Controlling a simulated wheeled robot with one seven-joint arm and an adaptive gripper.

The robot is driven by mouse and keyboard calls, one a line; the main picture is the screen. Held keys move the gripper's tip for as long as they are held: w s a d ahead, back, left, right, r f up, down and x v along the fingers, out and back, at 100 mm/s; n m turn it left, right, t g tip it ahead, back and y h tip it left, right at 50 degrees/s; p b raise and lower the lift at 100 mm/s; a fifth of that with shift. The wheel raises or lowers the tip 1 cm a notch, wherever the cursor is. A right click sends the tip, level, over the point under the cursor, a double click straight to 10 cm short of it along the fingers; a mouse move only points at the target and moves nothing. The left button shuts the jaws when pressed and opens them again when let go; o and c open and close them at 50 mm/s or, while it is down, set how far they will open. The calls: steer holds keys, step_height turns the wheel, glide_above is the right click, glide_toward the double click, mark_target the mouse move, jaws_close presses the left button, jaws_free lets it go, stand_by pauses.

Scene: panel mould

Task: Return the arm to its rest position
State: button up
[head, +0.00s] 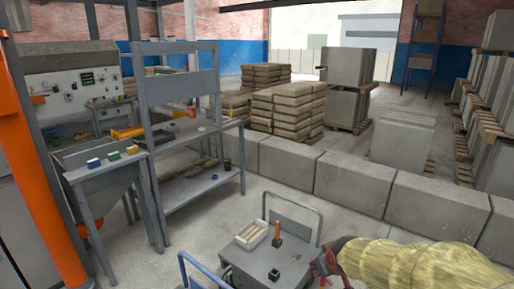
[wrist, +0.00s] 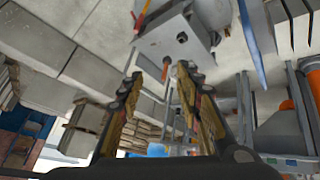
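My arm (head: 420,265), in a yellowish sleeve, reaches in from the lower right of the head view. My gripper (head: 325,262) is at its end, by the right side of a small grey cart (head: 255,262). In the wrist view my gripper (wrist: 160,74) has its two fingers spread apart. Nothing shows held between them. The cart top (wrist: 205,42) lies beyond the fingertips in that tilted view. I cannot tell the exact height of the gripper above the floor.
The cart carries a white tray (head: 252,234), an orange-handled tool (head: 277,233) and a small black block (head: 274,275). Concrete blocks (head: 345,184) form a low row behind it. A grey workbench (head: 200,188) stands left. An orange post (head: 40,170) is far left.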

steer(key=s+r+m, duration=0.1)
steer(key=s+r, duration=0.3)
steer(key=s, duration=0.5)
steer(key=s+a+r+m+g+p, duration=0.1)
steer(key=s+r, duration=0.3)
steer(key=s, duration=0.6)
steer(key=s+r+m, duration=0.1)
steer(key=s+r, duration=0.2)
steer(key=s, duration=0.6)
steer(key=shift+s+a+r+g+y+p, duration=0.25)
steer(key=shift+s+r+g+y+p, duration=0.05)
steer(key=shift+r+g+p, duration=0.1)
steer(key=shift+a, duration=0.15)
steer(key=shift+c, duration=0.6)
